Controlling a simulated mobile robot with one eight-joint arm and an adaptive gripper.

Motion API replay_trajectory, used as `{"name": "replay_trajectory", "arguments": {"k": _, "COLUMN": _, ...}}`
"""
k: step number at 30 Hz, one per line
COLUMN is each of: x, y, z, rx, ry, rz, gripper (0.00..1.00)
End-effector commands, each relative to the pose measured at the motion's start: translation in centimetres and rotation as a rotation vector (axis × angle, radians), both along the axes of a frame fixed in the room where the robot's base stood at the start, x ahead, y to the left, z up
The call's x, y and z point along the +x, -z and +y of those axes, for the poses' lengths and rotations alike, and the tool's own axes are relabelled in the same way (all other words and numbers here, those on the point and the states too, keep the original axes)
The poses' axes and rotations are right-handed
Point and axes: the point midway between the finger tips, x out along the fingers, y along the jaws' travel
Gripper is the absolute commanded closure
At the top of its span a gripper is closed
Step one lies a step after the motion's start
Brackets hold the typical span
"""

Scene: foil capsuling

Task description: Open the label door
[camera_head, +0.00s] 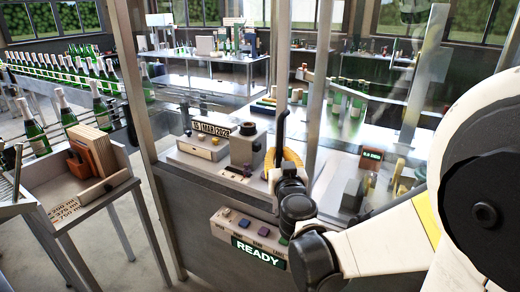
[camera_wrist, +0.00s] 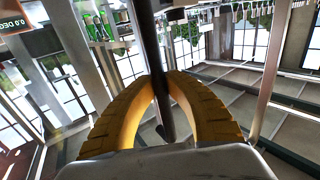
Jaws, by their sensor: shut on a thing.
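My gripper (camera_head: 284,160) has yellow ribbed fingers and is at the front of the machine. In the wrist view, my gripper (camera_wrist: 164,82) is shut around a dark upright bar (camera_wrist: 150,45), which looks like a door handle. The same dark handle (camera_head: 281,128) stands up above my gripper in the head view. A pale metal frame post (camera_head: 318,90) rises just right of it, with clear glass around. The door's outline is hard to pick out through the glass, and I cannot tell whether it stands ajar. My wrist hides the handle's lower part.
A control panel (camera_head: 247,238) reading READY is below on the machine's front. A date unit (camera_head: 220,133) sits behind the frame to the left. A side table (camera_head: 75,205) with a wooden holder stands at left. Green bottles (camera_head: 66,115) line a conveyor.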

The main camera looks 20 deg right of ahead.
Motion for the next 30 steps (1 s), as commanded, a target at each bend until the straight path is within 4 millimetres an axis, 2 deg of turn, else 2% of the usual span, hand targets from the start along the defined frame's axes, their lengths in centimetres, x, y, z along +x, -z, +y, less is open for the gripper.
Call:
{"name": "replay_trajectory", "arguments": {"k": 9, "x": 0.0, "y": 0.0, "z": 0.0, "rx": 0.000, "ry": 0.001, "rz": 0.000, "gripper": 1.00}}
{"name": "replay_trajectory", "arguments": {"k": 10, "x": 0.0, "y": 0.0, "z": 0.0, "rx": 0.000, "ry": 0.001, "rz": 0.000, "gripper": 0.78}}
{"name": "replay_trajectory", "arguments": {"k": 12, "x": 0.0, "y": 0.0, "z": 0.0, "rx": 0.000, "ry": 0.000, "rz": 0.000, "gripper": 0.62}}
{"name": "replay_trajectory", "arguments": {"k": 23, "x": -0.4, "y": 0.0, "z": 0.2, "rx": 0.000, "ry": -0.001, "rz": 0.000, "gripper": 0.62}}
{"name": "replay_trajectory", "arguments": {"k": 26, "x": -1.7, "y": 0.0, "z": 0.6, "rx": 0.000, "ry": -0.002, "rz": 0.000, "gripper": 0.62}}
{"name": "replay_trajectory", "arguments": {"k": 30, "x": -4.6, "y": 0.0, "z": 1.7, "rx": 0.000, "ry": -0.001, "rz": 0.000, "gripper": 0.62}}
